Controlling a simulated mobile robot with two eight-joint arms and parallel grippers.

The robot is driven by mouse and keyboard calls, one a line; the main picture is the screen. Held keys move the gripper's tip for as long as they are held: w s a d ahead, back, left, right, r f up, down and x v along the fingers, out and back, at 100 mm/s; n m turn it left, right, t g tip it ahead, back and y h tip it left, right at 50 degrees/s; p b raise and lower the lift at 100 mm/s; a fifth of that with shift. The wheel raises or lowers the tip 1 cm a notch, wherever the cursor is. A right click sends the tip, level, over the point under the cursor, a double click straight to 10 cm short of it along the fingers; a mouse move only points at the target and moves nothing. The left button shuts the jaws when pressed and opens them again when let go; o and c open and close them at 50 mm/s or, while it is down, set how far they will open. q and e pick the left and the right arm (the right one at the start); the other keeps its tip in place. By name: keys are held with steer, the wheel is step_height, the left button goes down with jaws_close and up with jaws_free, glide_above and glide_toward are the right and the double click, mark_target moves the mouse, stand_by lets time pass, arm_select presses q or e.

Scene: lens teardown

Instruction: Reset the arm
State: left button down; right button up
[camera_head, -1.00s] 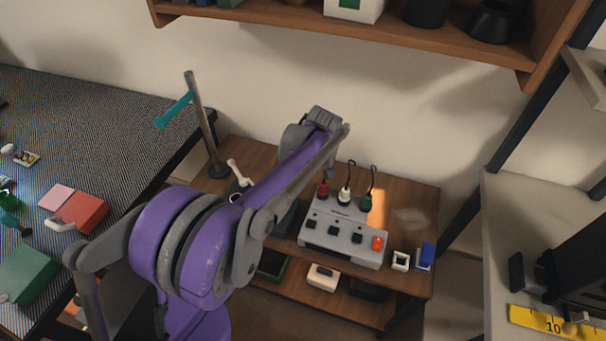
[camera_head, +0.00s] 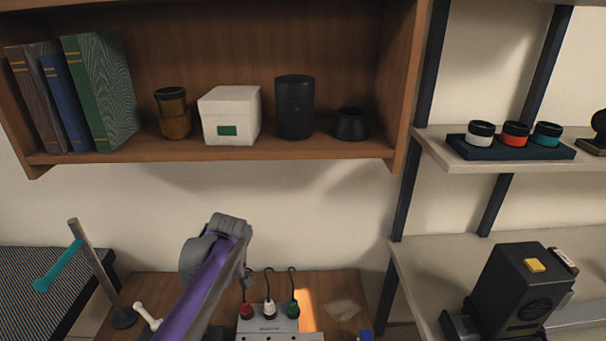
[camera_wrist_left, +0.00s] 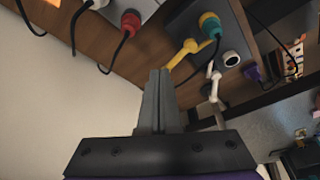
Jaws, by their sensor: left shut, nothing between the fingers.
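My left arm is a purple and grey arm rising from the bottom of the head view. Its wrist is bent over the low wooden table, and its gripper is small and partly hidden there. In the left wrist view the two grey fingers of my left gripper (camera_wrist_left: 158,100) are together with nothing between them. The fingers point toward the tabletop gear and appear apart from it. My right gripper is not in view.
A grey box (camera_head: 268,326) with red, white and green plugs stands on the wooden table (camera_head: 345,290). A post with a teal arm (camera_head: 58,267) stands left. A wooden shelf (camera_head: 345,150) overhangs behind. A metal rack (camera_head: 405,200) with a black machine (camera_head: 520,290) stands right.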

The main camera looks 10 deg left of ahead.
arm_select(q)
steer(key=s+d+r+m+t+h+p, duration=0.1)
steer(key=s+d+m+p, duration=0.3)
steer(key=s, duration=0.7)
steer(key=s+d+r+m+t+h+p, duration=0.2)
steer(key=s+d+r+m+t+p, duration=0.1)
steer(key=s+d+m, duration=0.6)
steer(key=s+p, duration=0.1)
steer(key=s, duration=0.2)
steer(key=shift+d+r+p, duration=0.35)
steer(key=shift+p, duration=0.05)
